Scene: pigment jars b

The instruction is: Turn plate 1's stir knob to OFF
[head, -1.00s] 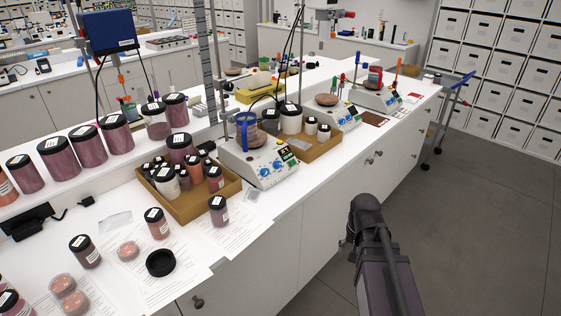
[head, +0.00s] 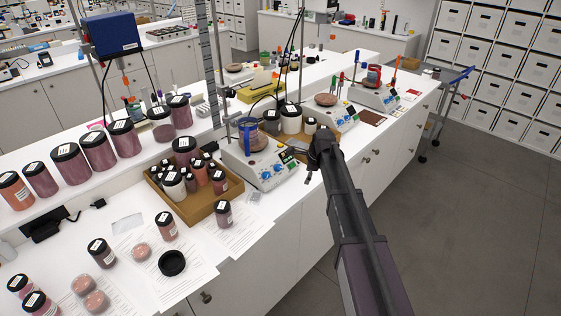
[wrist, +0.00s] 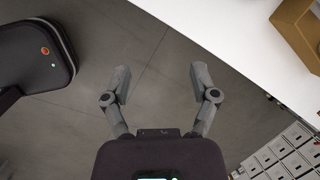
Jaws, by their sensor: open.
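The nearest hotplate stirrer (head: 246,160) stands on the white bench, with a glass vessel (head: 252,139) on top. Its sloped front has two blue knobs, a left one (head: 265,176) and a right one (head: 279,168). I cannot read their labels or settings, or any plate number. My gripper (head: 302,163) is just right of this front, near the bench's front edge, apart from the knobs. In the wrist view my gripper (wrist: 161,75) is open and empty, with grey floor between its fingers. No knob shows there.
Two more hotplates, a middle one (head: 332,113) and a far one (head: 375,98), stand farther along the bench. A cardboard tray of jars (head: 205,214) is left of the nearest hotplate. The floor (head: 460,220) is clear.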

